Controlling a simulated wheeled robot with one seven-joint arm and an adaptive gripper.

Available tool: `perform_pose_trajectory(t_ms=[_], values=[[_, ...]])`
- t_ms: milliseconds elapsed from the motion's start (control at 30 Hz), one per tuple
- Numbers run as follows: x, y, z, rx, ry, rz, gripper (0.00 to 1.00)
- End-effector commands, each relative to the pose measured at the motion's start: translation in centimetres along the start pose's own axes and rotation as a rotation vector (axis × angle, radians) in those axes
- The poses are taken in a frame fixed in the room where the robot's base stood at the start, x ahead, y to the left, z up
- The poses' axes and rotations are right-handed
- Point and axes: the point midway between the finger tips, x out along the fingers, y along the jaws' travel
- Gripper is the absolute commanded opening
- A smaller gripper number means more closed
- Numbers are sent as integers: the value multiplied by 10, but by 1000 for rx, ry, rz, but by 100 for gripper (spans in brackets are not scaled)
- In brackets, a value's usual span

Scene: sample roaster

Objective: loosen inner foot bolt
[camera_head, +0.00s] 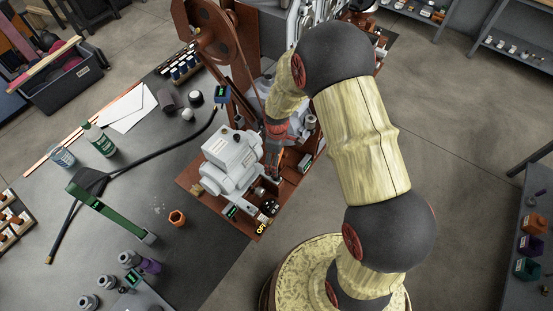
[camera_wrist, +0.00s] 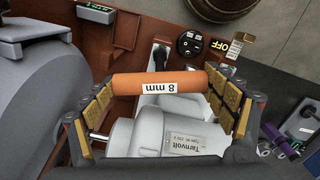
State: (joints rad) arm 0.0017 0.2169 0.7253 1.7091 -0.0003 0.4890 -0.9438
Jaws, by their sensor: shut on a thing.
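The grey motor (camera_head: 230,160) stands on a rust-brown base plate (camera_head: 205,190). In the wrist view the motor (camera_wrist: 160,135) carries a label reading Tarnvolt. My gripper (camera_head: 275,145) is low at the motor's right side in the head view. In the wrist view my gripper (camera_wrist: 160,88) has its gold-padded fingers at both ends of an orange handle (camera_wrist: 158,82) marked 8 mm, shut on it. The handle lies crosswise above the motor; its lower end is hidden. A black upright piece (camera_wrist: 160,55) stands on a pale foot beyond the handle; I cannot tell whether it is a bolt.
A black round switch (camera_wrist: 190,43) and an OFF label (camera_wrist: 195,44) are close beyond the handle. The belt wheel and frame (camera_head: 215,35) rise behind the motor.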

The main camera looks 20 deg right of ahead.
Motion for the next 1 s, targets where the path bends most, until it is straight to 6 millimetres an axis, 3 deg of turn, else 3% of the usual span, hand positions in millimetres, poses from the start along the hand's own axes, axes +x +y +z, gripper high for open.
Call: perform_pose_trajectory(t_ms=[167, 433, 833, 1000], values=[[0, 0, 0, -44, 1, 1, 39], [0, 1, 0, -307, 1, 1, 39], [0, 1, 0, -363, 1, 1, 39], [0, 1, 0, -536, 1, 1, 39]])
